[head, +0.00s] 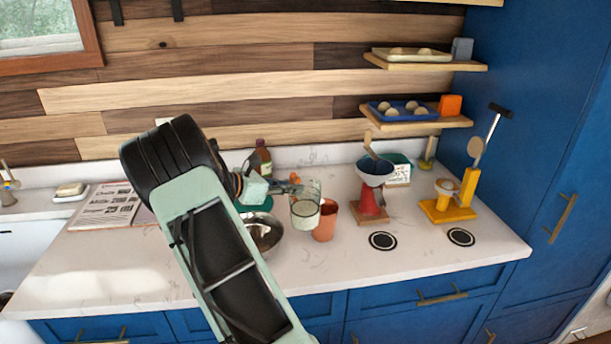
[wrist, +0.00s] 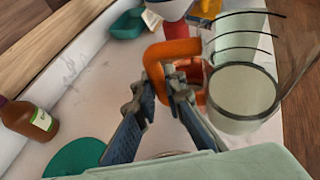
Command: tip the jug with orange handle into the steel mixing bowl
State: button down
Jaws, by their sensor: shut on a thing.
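The clear jug (head: 305,211) has dark bands and pale contents in its lower part. Its orange handle (wrist: 172,48) is between my gripper's fingertips (wrist: 163,88), which are shut on it. In the head view my gripper (head: 287,187) reaches in from the left, and the jug looks about upright. The jug's body (wrist: 242,92) is right of the fingers in the wrist view. The steel mixing bowl (head: 265,234) stands on the counter just left of and nearer than the jug, partly hidden by my arm. I cannot tell how far the jug is above the counter.
A terracotta cup (head: 326,222) stands close to the jug's right. A brown bottle (head: 263,157) and a green round thing (wrist: 75,158) are behind the bowl. A red stand with a funnel (head: 371,200) and a yellow stand (head: 448,207) are farther right.

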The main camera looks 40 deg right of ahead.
jog(key=s+a+f+n+t+y, duration=0.1)
jog(key=s+a+f+n+t, duration=0.1)
jog(key=a, duration=0.9)
jog(key=s+a+f+n+t+y, duration=0.1)
jog(key=s+a+f+n+t, duration=0.2)
jog(key=a, duration=0.7)
jog(key=s+a+f+n+t, duration=0.2)
jog(key=s+a+n+t, duration=0.1)
jog(key=a, duration=0.8)
jog(key=shift+a+f+t+y, duration=0.15)
jog(key=shift+a+t+y, duration=0.15)
jog(key=shift+t+y, duration=0.15)
jog(key=f+b, duration=0.3)
jog(key=b, duration=0.1)
jog(key=shift+w+a+f, duration=0.15)
jog(key=shift+w+f, duration=0.1)
jog(key=shift+f, duration=0.1)
